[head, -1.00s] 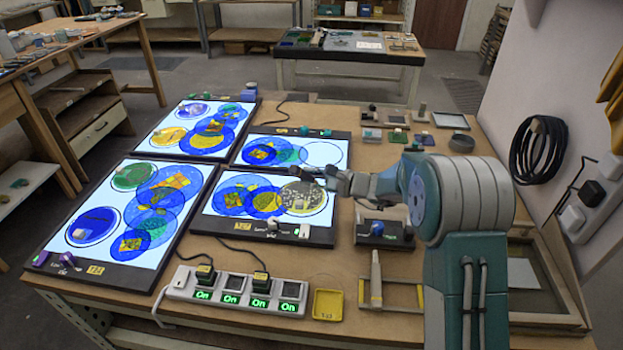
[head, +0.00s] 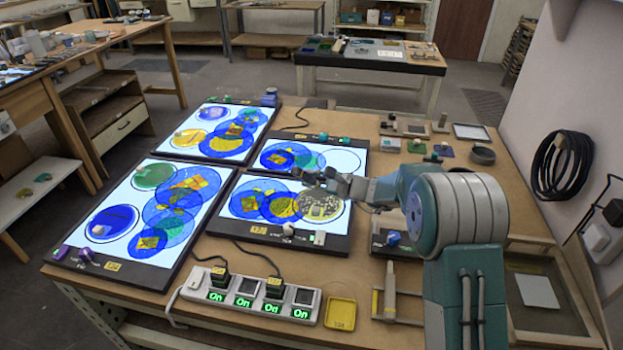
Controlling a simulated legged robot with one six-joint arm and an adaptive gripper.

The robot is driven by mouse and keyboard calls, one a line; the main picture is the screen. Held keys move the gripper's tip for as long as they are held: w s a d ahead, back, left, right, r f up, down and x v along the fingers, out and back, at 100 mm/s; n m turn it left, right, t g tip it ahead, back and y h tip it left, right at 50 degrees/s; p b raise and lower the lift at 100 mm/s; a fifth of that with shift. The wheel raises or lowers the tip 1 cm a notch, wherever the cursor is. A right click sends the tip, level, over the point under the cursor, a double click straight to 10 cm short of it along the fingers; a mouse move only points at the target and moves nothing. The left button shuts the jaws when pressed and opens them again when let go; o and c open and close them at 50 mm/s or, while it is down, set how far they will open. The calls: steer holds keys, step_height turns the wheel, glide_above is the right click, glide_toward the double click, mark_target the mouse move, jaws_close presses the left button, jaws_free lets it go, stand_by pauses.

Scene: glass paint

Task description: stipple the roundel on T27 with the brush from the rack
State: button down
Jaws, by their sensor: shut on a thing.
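Lit panels lie on the bench. The front right panel (head: 225,233) bears a small yellow tag that seems to read T27. Its right-hand roundel (head: 318,208) is pale yellow-grey and speckled, beside overlapping blue circles. My gripper (head: 318,181) is over the far part of this roundel, reaching in from the right. It is shut on the brush, which is small and mostly hidden by the fingers. I cannot tell whether the bristles touch the glass. No rack can be made out with certainty.
Other lit panels (head: 88,258) stand close on the left and behind. A power strip (head: 245,297) with cables and a yellow tray (head: 340,312) are in front. A dark box with a blue knob (head: 393,239) is right of the panel. Small blocks stand at the back right.

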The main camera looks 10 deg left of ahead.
steer(key=shift+f, duration=0.65)
steer(key=shift+f, duration=0.35)
stand_by(0.8)
steer(key=shift+r, duration=1.15)
steer(key=shift+r, duration=0.1)
step_height(320, 180, up, 4)
steer(key=shift+f, duration=0.1)
